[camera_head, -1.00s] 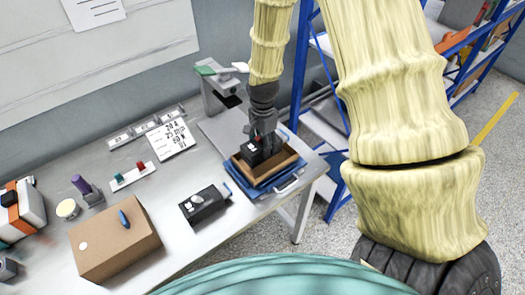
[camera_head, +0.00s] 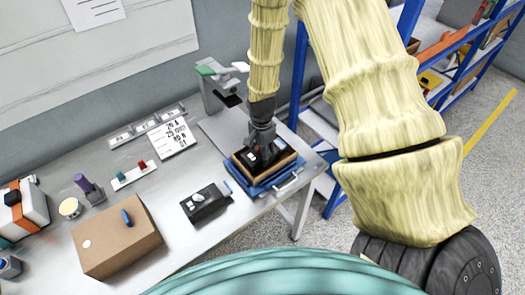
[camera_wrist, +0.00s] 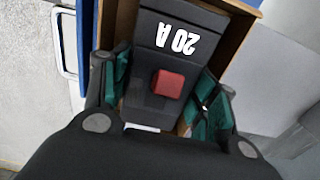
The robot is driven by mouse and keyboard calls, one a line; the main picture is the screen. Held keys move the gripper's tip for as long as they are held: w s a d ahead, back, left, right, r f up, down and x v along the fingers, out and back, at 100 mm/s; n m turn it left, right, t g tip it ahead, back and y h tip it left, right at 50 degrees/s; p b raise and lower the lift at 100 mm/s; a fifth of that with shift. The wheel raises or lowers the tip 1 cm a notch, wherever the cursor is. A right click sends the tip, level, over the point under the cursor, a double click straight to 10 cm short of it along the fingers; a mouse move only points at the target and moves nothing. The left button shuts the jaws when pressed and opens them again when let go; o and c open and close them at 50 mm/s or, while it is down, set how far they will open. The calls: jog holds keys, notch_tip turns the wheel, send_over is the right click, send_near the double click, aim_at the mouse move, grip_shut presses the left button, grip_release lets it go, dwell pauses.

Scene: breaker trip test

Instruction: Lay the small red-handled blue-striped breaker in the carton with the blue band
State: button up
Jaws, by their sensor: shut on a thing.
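My gripper (camera_wrist: 160,100) is shut on a black breaker (camera_wrist: 165,60) with a red handle and a white "20 A" label. Its green-padded fingers lie on both sides of the breaker. No blue stripe shows on the visible faces. An open brown carton (camera_head: 288,161) stands at the table's right end, in or on a blue tray (camera_head: 262,190) with a metal handle. In the head view my gripper (camera_head: 260,152) points down into the carton, with the breaker between its walls. I cannot tell whether the breaker touches the bottom. The carton wall (camera_wrist: 232,45) shows beside the breaker.
Another black device (camera_head: 205,203) lies on the table left of the tray. A closed cardboard box (camera_head: 115,245) with a blue item on top stands front left. A grey stand (camera_head: 217,95) rises behind the carton. A printed sheet (camera_head: 172,139) lies at the back. Blue shelving stands right.

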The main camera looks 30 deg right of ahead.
jog(key=shift+f, duration=0.1)
jog(key=o, duration=1.4)
jog(key=shift+r+b, duration=1.95)
jog(key=shift+r, duration=4.15)
